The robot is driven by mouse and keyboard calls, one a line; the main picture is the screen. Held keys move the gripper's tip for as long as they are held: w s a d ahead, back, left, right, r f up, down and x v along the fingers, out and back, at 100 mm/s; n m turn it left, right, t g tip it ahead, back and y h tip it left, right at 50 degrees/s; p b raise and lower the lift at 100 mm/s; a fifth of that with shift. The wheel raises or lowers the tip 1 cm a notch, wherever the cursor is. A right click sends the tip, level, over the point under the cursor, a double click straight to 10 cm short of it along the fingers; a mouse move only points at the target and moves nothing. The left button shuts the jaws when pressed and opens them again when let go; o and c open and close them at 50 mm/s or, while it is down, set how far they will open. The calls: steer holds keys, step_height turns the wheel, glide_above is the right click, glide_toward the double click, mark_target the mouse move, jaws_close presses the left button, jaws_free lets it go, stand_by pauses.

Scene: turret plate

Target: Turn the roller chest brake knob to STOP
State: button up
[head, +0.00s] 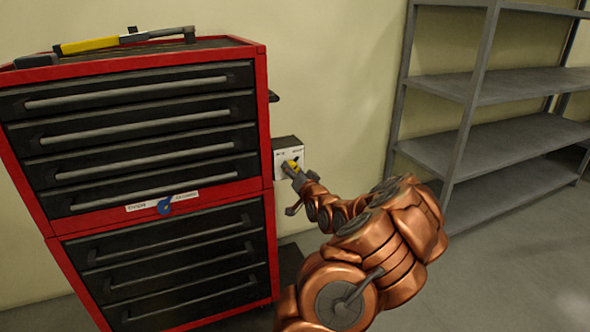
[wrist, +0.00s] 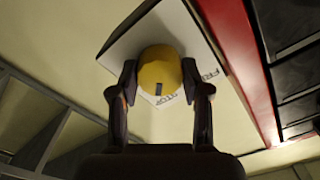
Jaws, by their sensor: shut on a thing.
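The brake knob is yellow (head: 294,163) and sits on a white plate (head: 282,158) on a small box at the chest's right side. My gripper (head: 297,170) is at this knob. In the wrist view, the knob (wrist: 160,72) is between my two fingertips (wrist: 160,78), which press on its left and right sides. A dark mark on the knob points down in that view, towards a partly covered word that looks like STOP (wrist: 166,98). The word FREE (wrist: 210,73) is at the right, partly cut off.
The red roller chest (head: 258,120) with black drawers stands left of my arm. A blue knob (head: 164,206) with a white label is on its front. A yellow-handled tool (head: 95,43) lies on top. A grey shelf (head: 480,90) stands at the right; the floor before it is clear.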

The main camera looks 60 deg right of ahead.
steer(key=shift+s+d+r, duration=0.1)
steer(key=shift+r, duration=0.15)
steer(key=o, duration=1.1)
steer(key=shift+f, duration=0.15)
steer(key=shift+o, duration=0.2)
steer(key=v, duration=1.2)
